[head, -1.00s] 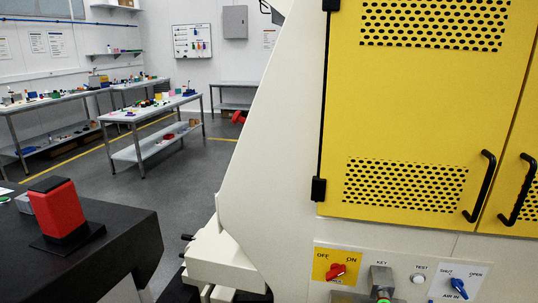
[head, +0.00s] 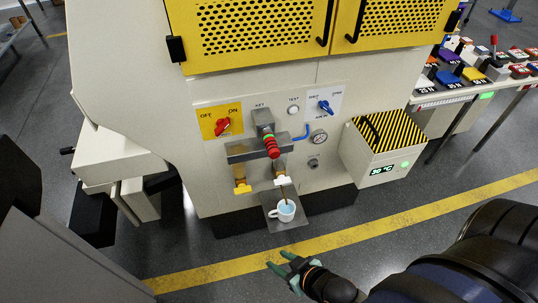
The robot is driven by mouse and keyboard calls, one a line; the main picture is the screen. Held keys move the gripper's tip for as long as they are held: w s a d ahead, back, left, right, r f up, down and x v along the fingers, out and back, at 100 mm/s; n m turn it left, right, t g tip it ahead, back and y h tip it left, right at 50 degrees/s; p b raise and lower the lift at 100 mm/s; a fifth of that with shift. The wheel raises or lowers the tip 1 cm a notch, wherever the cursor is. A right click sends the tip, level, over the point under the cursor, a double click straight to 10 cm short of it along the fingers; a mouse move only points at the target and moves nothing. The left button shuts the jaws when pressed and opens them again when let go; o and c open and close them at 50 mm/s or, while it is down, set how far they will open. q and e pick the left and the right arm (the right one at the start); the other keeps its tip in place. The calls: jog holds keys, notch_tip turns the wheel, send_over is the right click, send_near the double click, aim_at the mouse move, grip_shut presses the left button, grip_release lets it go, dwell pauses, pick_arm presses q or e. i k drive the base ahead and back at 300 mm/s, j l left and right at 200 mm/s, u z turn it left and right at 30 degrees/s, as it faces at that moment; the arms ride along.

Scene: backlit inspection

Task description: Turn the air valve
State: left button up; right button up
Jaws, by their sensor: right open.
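The air valve (head: 325,106) is a small blue handle on a white plate with a label on each side and one below, on the machine's front panel. The handle is tilted, its lower end toward the right; I cannot read from it which label it points at. My right gripper (head: 279,262) has teal fingers and is open and empty. It is low in front of the machine, well below the valve and apart from it. My left gripper is not in view.
A red OFF/ON switch (head: 222,126), a pressure gauge (head: 319,138) and a red-ringed part (head: 271,147) are near the valve. Below, a mug (head: 284,210) stands on a small shelf. Yellow doors (head: 270,45) are above.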

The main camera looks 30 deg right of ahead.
aim_at(324, 105)
jog(key=z, duration=1.35)
